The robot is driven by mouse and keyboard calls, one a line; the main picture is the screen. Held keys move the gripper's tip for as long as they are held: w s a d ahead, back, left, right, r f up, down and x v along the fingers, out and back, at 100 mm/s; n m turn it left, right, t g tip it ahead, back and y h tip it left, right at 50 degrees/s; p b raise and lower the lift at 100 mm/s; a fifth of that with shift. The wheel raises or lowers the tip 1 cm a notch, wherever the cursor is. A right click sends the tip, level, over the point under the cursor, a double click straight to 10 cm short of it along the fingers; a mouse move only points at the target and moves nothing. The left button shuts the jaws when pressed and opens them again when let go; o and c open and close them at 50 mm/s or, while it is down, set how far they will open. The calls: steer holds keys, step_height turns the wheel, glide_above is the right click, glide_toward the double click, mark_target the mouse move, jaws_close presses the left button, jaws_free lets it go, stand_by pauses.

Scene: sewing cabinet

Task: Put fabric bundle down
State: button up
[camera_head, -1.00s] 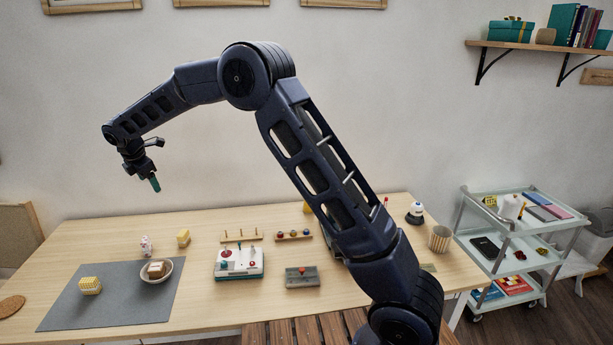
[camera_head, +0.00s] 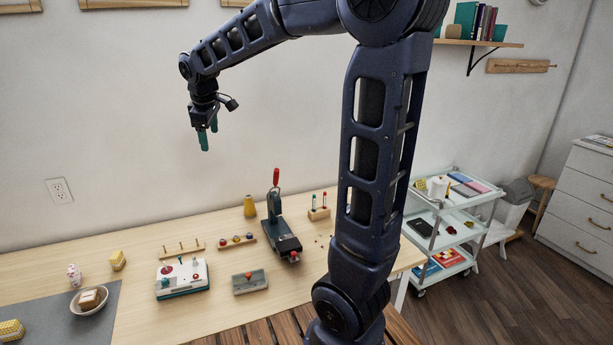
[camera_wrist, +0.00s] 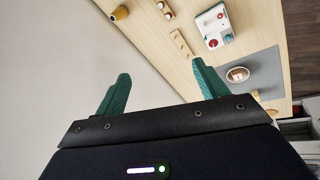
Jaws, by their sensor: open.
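My gripper (camera_head: 208,134) hangs high above the back of the table, near the wall, with its green fingers pointing down. In the wrist view the two fingers (camera_wrist: 161,88) are spread apart with nothing between them. A tan and cream bundle (camera_head: 89,297) sits in a round bowl (camera_head: 92,309) on the grey mat (camera_head: 60,333). A yellow patterned bundle (camera_head: 11,330) lies on the mat at the left picture edge, partly cut off. I cannot tell which one is the task's fabric bundle. Both are well below and left of my gripper.
A yellow block (camera_head: 118,260) and a white-red figure (camera_head: 74,275) stand behind the mat. A white device with knobs (camera_head: 182,278), a grey box (camera_head: 250,282), a spool rack (camera_head: 236,242) and a press (camera_head: 281,235) stand mid-table. A trolley (camera_head: 448,225) is at right.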

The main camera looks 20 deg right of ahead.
steer(key=s+d+f+m, duration=0.3)
steer(key=s+d+m, duration=0.3)
steer(key=s+d, duration=0.4)
steer(key=s+d+f+m, duration=0.3)
steer(key=s+d+m, duration=0.3)
steer(key=s+d, duration=0.4)
steer(key=s, duration=0.4)
steer(key=shift+s+d+f+m+t, duration=0.2)
steer(key=shift+s+d+m+t, duration=0.1)
steer(key=shift+m+t, duration=0.1)
